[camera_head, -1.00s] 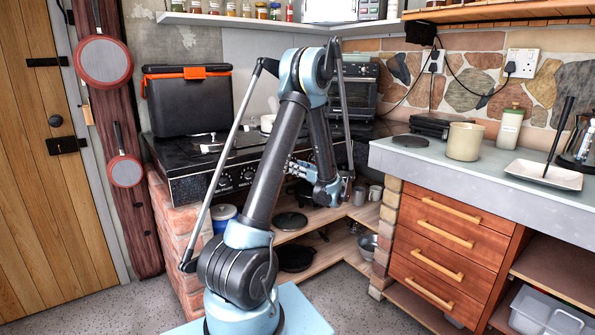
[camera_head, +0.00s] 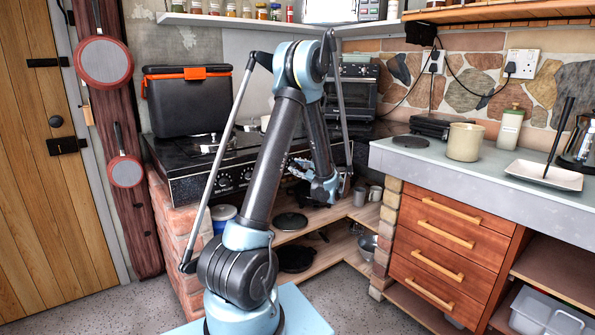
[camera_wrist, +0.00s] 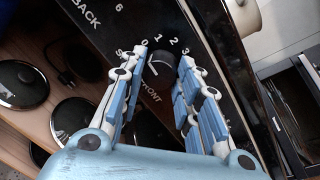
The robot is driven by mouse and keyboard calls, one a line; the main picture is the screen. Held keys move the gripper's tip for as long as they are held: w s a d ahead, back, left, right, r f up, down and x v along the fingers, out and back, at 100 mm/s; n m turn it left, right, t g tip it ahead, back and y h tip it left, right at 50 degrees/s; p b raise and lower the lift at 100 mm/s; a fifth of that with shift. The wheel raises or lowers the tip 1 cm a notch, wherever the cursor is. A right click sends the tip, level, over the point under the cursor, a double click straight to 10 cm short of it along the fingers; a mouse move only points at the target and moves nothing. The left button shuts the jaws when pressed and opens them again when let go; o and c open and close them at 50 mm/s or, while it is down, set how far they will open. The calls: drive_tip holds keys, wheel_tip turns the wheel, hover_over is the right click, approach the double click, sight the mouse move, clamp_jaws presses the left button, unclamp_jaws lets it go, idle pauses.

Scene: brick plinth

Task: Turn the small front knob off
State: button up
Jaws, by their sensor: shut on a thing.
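The small front knob (camera_wrist: 160,77) is a dark round knob on the black stove panel, with "FRONT" and the figures 0 to 3 printed around it in the wrist view. My gripper (camera_wrist: 163,60) has one padded blue finger on each side of the knob and is shut on it. The knob's pointer is too dark to read. In the head view my gripper (camera_head: 298,169) is at the right part of the front panel of the black stove (camera_head: 205,183). There my arm and gripper hide the knob.
Other stove knobs (camera_head: 225,181) sit further left on the panel. A black cooler box (camera_head: 187,103) stands on the stove. Pans and lids (camera_head: 290,222) lie on the wooden shelf below. The grey worktop (camera_head: 440,165) is on the right.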

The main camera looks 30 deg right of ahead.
drive_tip(key=shift+a+n, duration=0.1)
drive_tip(key=shift+n, duration=0.3)
drive_tip(key=o, duration=1.1)
drive_tip(key=shift+s, duration=0.1)
drive_tip(key=s, duration=0.4)
drive_tip(key=s+d, duration=0.1)
drive_tip(key=s, duration=0.2)
drive_tip(key=s+r, duration=0.1)
drive_tip(key=s, duration=0.3)
drive_tip(key=shift+s+d, duration=0.3)
